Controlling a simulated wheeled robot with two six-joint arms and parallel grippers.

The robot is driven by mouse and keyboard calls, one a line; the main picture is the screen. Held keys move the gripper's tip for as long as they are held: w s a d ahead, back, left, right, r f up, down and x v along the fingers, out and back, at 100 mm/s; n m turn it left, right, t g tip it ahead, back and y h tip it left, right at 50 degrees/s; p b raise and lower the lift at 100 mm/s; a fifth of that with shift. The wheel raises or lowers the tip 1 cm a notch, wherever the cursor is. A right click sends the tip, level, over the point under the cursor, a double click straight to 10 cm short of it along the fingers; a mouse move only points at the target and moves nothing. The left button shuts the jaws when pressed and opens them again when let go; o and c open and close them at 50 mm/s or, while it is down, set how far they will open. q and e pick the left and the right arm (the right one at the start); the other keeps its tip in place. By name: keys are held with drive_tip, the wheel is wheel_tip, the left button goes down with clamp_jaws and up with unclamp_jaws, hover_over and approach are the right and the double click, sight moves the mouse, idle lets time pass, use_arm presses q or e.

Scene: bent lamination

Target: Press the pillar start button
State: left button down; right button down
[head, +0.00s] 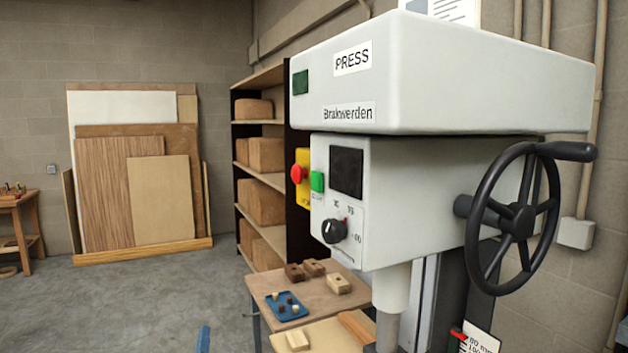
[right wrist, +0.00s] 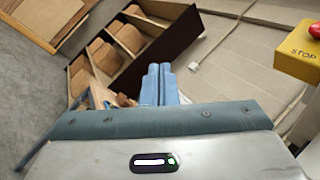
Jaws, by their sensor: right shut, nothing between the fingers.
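The press (head: 450,75) is a large pale grey machine at the right of the head view. A green button (head: 317,181) sits on the left edge of its front, beside a dark square panel (head: 346,173). It looks like the start button. Left of it is a yellow stop box with a red mushroom button (head: 299,173). The yellow stop box (right wrist: 300,52) also shows at the upper right of the right wrist view. My right gripper (right wrist: 160,70) is shut and empty; its blue tips (head: 203,340) show low in the head view, apart from and below the button. My left gripper is not in view.
A black selector knob (head: 334,231) is below the panel. A black handwheel (head: 513,218) sticks out at the right. A table (head: 320,283) with a blue tray (head: 286,306) and wooden blocks stands below. Shelves (head: 263,130) are behind. Floor at left is clear.

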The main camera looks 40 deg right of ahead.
sight(317, 182)
drive_tip(key=s+d+r+m+g+h, duration=0.2)
drive_tip(key=s+r+m, duration=0.3)
drive_tip(key=r+m, duration=0.4)
drive_tip(key=s+d+r+m+g+h+p, duration=0.1)
drive_tip(key=s+r+m+g, duration=0.3)
drive_tip(key=r+m, duration=0.6)
drive_tip(key=s+d+r+m+g+h+p, duration=0.1)
drive_tip(key=s+r+m, duration=0.4)
drive_tip(key=r, duration=1.2)
drive_tip(key=d+m+g+h, duration=0.1)
drive_tip(key=d+m+g, duration=0.1)
drive_tip(key=m, duration=0.2)
drive_tip(key=shift+s+r+h, duration=0.2)
drive_tip(key=shift+s+h, duration=0.15)
drive_tip(key=shift+h, duration=0.05)
drive_tip(key=s+d+p, duration=0.2)
drive_tip(key=d+p, duration=0.1)
drive_tip(key=d, duration=0.5)
drive_tip(key=shift+d+p, duration=0.2)
drive_tip(key=shift+p, duration=0.15)
drive_tip(key=shift+d, duration=0.2)
